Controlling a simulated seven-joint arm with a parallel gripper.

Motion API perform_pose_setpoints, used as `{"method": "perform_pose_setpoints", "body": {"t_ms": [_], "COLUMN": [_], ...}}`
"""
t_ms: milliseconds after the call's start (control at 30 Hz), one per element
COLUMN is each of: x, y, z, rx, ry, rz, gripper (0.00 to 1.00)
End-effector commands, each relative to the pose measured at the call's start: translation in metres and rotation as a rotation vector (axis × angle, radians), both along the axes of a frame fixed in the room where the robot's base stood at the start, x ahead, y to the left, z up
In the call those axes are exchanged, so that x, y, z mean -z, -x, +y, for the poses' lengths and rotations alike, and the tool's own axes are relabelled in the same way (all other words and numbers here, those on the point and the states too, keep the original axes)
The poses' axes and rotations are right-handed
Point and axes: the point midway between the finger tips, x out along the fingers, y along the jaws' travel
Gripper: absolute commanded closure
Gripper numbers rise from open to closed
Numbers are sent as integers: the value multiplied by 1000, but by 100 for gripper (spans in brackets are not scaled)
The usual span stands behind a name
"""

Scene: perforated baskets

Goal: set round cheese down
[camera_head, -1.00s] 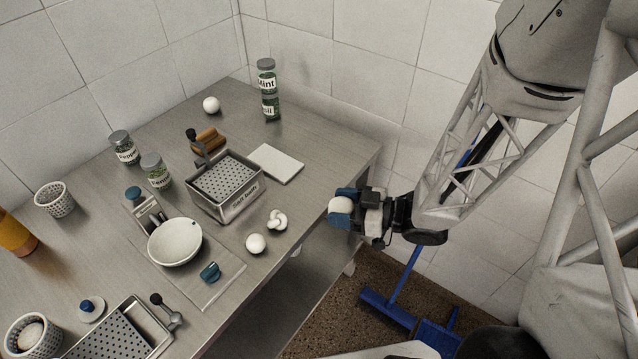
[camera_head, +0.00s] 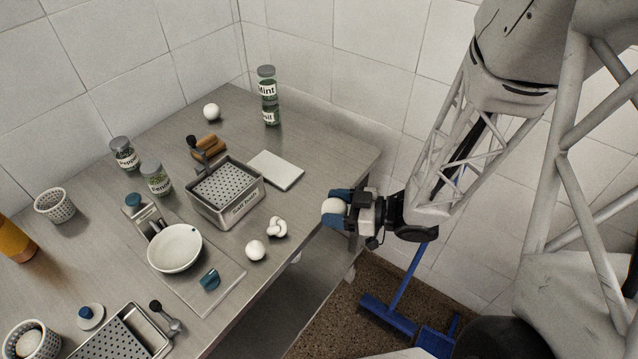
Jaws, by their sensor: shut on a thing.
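My gripper (camera_head: 338,207) is at the right edge of the metal table (camera_head: 330,165), with its blue fingertips shut on a white round cheese (camera_head: 332,211). The held cheese appears to be above the table's edge; its exact height cannot be told. Another white round cheese (camera_head: 255,250) lies on the table near the front edge, beside a white knotted piece (camera_head: 277,228). A third white ball (camera_head: 211,112) lies at the back of the table.
A perforated metal basket (camera_head: 238,212) labelled "salt bath" stands mid-table. A white board (camera_head: 276,170) lies behind it, near stacked jars (camera_head: 268,95). The table's right part is clear.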

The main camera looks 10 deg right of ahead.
Motion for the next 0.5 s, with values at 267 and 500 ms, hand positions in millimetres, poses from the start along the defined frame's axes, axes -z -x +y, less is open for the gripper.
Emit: {"method": "perform_pose_setpoints", "body": {"t_ms": [267,500], "x": [5,8], "y": [-49,-84], "z": [8,14], "rx": [-2,-1], "ry": [1,1], "rz": [0,1], "gripper": [64,64]}}
